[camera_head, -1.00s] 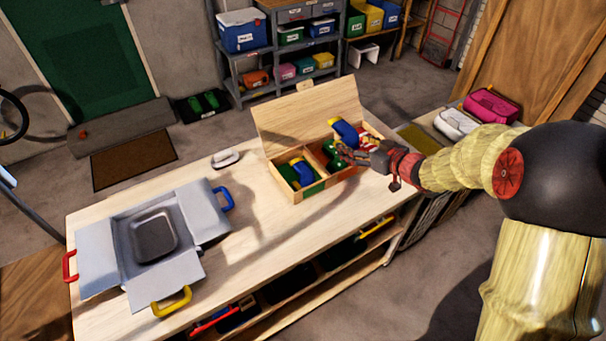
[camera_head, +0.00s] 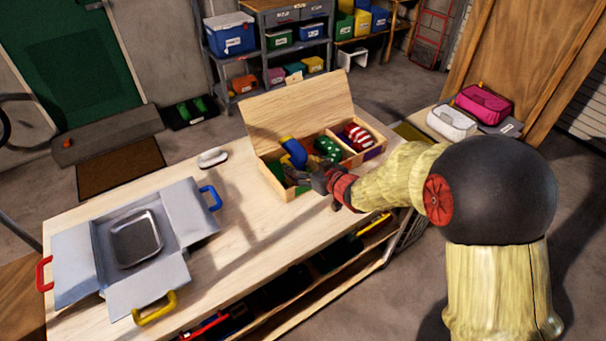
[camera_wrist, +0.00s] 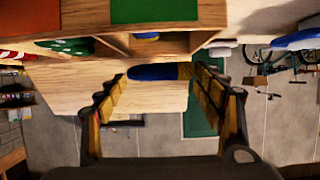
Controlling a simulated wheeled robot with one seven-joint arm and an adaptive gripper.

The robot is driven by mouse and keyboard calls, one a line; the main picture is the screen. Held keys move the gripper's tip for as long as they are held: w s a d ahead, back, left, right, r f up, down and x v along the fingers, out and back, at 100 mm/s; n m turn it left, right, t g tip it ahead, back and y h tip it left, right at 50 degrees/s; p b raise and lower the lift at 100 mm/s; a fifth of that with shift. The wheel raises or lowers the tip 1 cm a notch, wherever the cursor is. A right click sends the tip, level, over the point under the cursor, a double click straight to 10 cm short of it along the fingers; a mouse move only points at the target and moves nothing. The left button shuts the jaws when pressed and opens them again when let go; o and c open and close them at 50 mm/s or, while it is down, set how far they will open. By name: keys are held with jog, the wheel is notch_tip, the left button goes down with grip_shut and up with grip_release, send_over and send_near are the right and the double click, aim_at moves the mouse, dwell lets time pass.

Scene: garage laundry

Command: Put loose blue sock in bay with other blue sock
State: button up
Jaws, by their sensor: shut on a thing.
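A wooden box (camera_head: 290,192) with bays stands on the workbench, its lid raised at the back. My gripper (camera_head: 304,178) is over the box's left bay. It is shut on a blue sock (camera_head: 294,151) with a yellow part, held above the bay. In the wrist view the held sock (camera_wrist: 155,73) lies between the fingers. Another blue piece (camera_wrist: 146,36) shows inside a bay there; my gripper mostly hides that bay in the head view. A green dotted sock (camera_head: 327,148) is in the middle bay and a red striped one (camera_head: 358,136) in the right bay.
A grey open case (camera_head: 75,258) with a metal tray (camera_head: 137,239) stands on the left of the workbench (camera_head: 235,255). A small white object (camera_head: 213,157) lies near its back edge. Pink (camera_head: 484,103) and white (camera_head: 452,123) bags lie at the right. The bench between case and box is clear.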

jog(key=shift+f+b, duration=0.35)
jog(key=shift+f, duration=1.15)
jog(key=shift+f, duration=0.1)
jog(key=shift+f, duration=0.35)
jog(key=shift+f+b, duration=0.2)
jog(key=shift+b, duration=0.15)
jog(key=o, duration=1.1)
